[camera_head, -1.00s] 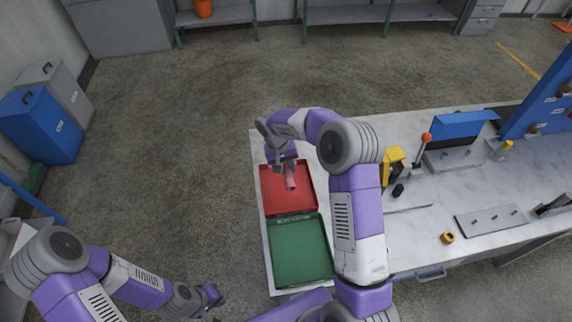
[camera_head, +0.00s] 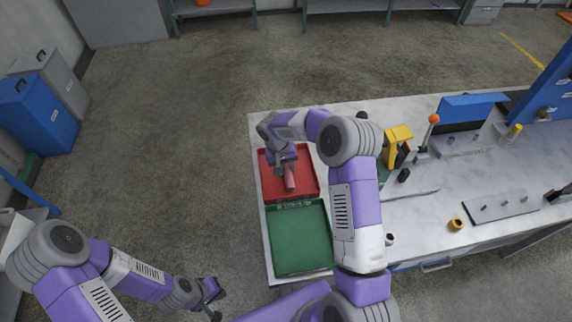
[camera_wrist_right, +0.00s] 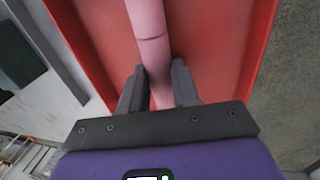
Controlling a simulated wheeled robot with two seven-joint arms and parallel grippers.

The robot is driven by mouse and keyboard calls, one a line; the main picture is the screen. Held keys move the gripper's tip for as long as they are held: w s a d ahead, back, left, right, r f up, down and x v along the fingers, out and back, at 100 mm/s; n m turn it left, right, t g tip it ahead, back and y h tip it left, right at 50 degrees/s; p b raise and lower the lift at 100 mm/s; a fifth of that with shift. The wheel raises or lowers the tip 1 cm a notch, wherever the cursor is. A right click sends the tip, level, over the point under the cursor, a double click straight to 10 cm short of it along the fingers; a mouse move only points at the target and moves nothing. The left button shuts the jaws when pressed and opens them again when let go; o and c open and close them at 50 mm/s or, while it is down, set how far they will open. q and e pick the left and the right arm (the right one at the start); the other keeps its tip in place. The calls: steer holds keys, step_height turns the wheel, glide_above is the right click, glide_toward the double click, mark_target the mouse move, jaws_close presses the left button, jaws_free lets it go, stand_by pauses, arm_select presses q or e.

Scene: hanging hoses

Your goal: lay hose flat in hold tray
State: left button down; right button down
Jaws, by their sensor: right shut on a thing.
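A pink hose (camera_head: 290,180) is in my right gripper (camera_head: 285,160), over the red tray (camera_head: 270,189) on the bench. In the right wrist view the hose (camera_wrist_right: 150,40) runs lengthwise between the two dark fingers of my right gripper (camera_wrist_right: 158,90), which are shut on it. The red tray's floor (camera_wrist_right: 100,35) lies behind it. I cannot tell whether the hose touches the floor. My left gripper (camera_head: 212,300) hangs off the bench at the lower left, apart from the trays; its jaw opening is unclear.
A green tray (camera_head: 300,235) adjoins the red one on the near side; its rim label is unreadable. My right forearm passes just right of the trays. Further right are a yellow fixture (camera_head: 397,134), an orange-knobbed lever (camera_head: 434,118) and a yellow ring (camera_head: 456,224).

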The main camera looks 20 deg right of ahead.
steer(key=shift+f, duration=0.2)
steer(key=c, duration=0.8)
jaws_free()
steer(key=shift+o, duration=0.2)
steer(key=shift+r, duration=0.1)
step_height(320, 180, up, 7)
steer(key=a, duration=0.1)
steer(key=shift+w+a+r+p, duration=0.15)
steer(key=shift+w+a+p, duration=0.1)
steer(key=shift+p, duration=0.15)
